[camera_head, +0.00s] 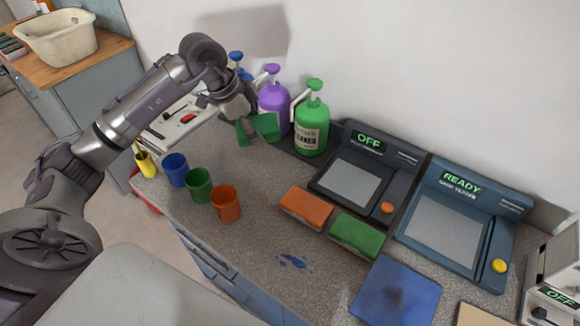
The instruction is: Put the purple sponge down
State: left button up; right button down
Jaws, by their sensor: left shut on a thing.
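My left gripper (246,116) is over the back of the counter, in front of the pump bottles. It is shut on a green block-like thing (265,126), partly covered by the fingers; I cannot tell for sure what it is. No purple sponge shows. An orange sponge (306,207) and a green sponge (357,236) lie side by side on the counter (262,238), in front of the device marked OFF. My right gripper is not in view.
Purple (274,101) and green (312,122) pump bottles stand by the wall. Yellow, blue, green and orange cups (226,204) line the left side. A device marked READY (445,225) is at right. A blue cloth (396,292) and blue spill (290,261) are at the front.

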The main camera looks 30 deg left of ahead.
pick_arm(q)
jog(key=p, duration=0.2)
send_near(294, 169)
jog(key=s+a+f, duration=0.1)
jog(key=s+f, duration=0.1)
jog(key=s+a+f, duration=0.2)
jog(key=shift+s+a, duration=0.15)
jog(key=shift+a, duration=0.15)
jog(key=w+d, duration=0.1)
jog(key=w+d+p, duration=0.1)
jog(key=shift+w+d+f, duration=0.25)
jog(key=shift+w, duration=0.15)
jog(key=shift+w+d, duration=0.45)
jog(key=shift+w, duration=0.05)
jog(key=w+d+p, duration=0.1)
jog(key=w+p, duration=0.1)
jog(key=shift+d+f+p, duration=0.1)
jog(key=shift+d+p, duration=0.25)
jog(key=shift+d, duration=0.05)
jog(key=shift+w+d+f, duration=0.1)
jog(key=shift+w+f, duration=0.1)
jog(key=shift+f, duration=0.2)
jog(key=shift+s+f, duration=0.1)
jog(key=shift+f, duration=0.25)
jog(key=o, duration=1)
